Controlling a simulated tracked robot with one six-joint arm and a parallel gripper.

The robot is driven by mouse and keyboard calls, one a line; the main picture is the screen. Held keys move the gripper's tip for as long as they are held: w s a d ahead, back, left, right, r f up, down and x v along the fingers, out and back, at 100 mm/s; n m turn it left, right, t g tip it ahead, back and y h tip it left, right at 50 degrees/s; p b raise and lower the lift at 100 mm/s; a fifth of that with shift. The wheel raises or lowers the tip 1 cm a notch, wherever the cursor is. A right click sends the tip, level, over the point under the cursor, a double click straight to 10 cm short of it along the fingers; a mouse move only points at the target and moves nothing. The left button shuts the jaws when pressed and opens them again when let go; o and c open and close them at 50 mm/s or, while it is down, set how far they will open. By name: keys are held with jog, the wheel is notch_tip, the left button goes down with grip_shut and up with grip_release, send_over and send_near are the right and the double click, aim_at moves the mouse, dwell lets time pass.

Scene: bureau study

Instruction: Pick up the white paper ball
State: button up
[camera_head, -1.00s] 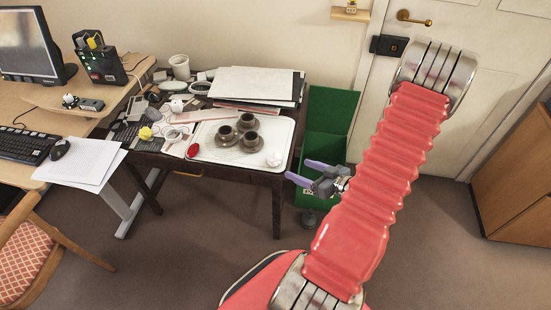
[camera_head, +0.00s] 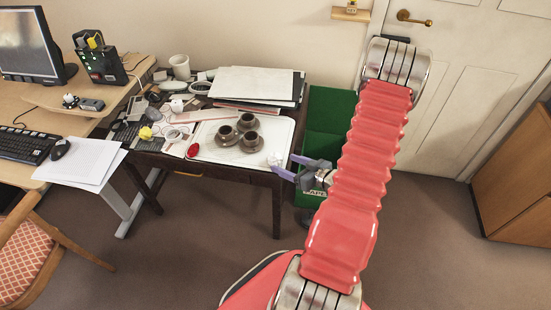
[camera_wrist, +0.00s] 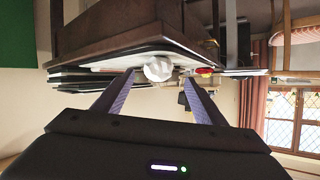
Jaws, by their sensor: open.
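The white paper ball (camera_head: 274,159) lies at the right front corner of the white tray (camera_head: 225,160) on the dark table. My gripper (camera_head: 284,166) is open, with its two purple fingers pointing left at the ball from the table's right side. In the head view the fingertips reach the tray's edge, close to the ball. In the wrist view the ball (camera_wrist: 158,69) shows between and just beyond the two fingertips (camera_wrist: 158,76). I cannot tell whether a finger touches it.
A stack of folders (camera_head: 258,84) lies behind. A green bin (camera_head: 329,115) stands right of the table, behind my gripper. The floor in front is clear.

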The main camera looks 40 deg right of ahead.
aim_at(279, 160)
jog(key=shift+d+x, duration=0.2)
jog(key=shift+x, duration=2.4)
jog(key=shift+f, duration=0.15)
jog(key=shift+c, duration=0.2)
jog(key=c, duration=1.1)
